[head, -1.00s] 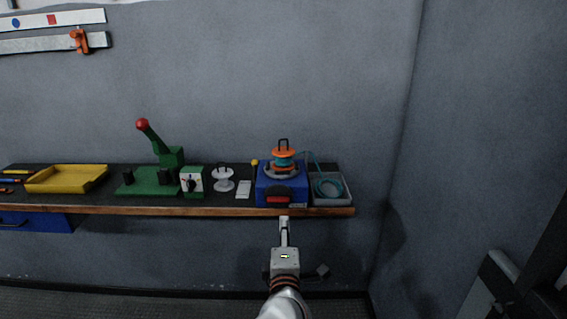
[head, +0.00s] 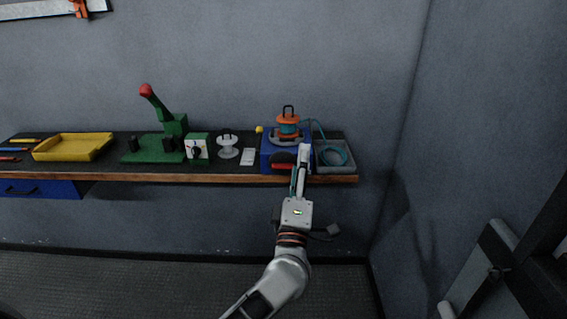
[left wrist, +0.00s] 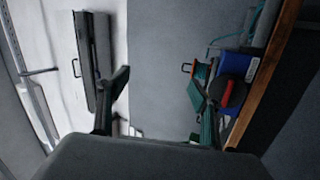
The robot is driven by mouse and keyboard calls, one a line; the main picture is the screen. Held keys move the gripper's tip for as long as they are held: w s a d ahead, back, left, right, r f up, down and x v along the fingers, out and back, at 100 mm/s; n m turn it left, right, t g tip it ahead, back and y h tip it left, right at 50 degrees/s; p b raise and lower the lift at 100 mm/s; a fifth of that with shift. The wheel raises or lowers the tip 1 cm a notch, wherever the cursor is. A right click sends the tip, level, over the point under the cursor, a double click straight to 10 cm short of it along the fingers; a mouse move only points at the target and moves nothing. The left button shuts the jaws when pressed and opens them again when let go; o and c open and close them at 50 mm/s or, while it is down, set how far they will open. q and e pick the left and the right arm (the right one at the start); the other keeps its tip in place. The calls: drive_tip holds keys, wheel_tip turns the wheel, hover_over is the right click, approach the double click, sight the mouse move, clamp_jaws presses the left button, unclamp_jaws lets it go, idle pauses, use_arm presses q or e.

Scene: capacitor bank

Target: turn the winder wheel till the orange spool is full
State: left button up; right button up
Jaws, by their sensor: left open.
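The blue winder (head: 268,150) stands near the right end of the workbench. The orange spool (head: 288,119) sits upright on its top with teal wire around its core; how full it is I cannot tell. The black winder wheel (head: 280,158), with a red handle, is on the winder's front. My left gripper (head: 303,152) is open and empty in front of the winder, just right of the wheel, hiding part of the front. In the left wrist view, the wheel (left wrist: 234,91) and spool (left wrist: 202,72) lie beyond the right finger. My right gripper is out of view.
A grey tray (head: 350,168) with a coil of teal wire is right of the winder. Left of it are a white spool (head: 228,146), a dial box (head: 197,149), a green lever press (head: 155,157) and a yellow tray (head: 108,136). A wall closes the right side.

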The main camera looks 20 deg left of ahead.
use_arm(q)
drive_tip(key=s+d+r+m+t+h, duration=0.1)
drive_tip(key=d+r+m+t+h, duration=0.1)
drive_tip(key=d+r+m+h, duration=0.3)
drive_tip(key=d+f+m+g+h, duration=0.35)
drive_tip(key=d+m+h, duration=0.3)
drive_tip(key=m, duration=0.35)
drive_tip(key=g+y, duration=0.4)
drive_tip(key=y, duration=0.9)
approach(283, 167)
drive_tip(key=w, duration=0.1)
drive_tip(key=p+x, duration=0.1)
drive_tip(key=x, duration=0.6)
drive_tip(key=shift+w+a, duration=0.25)
drive_tip(key=shift+w, duration=0.05)
drive_tip(key=c, duration=1.1)
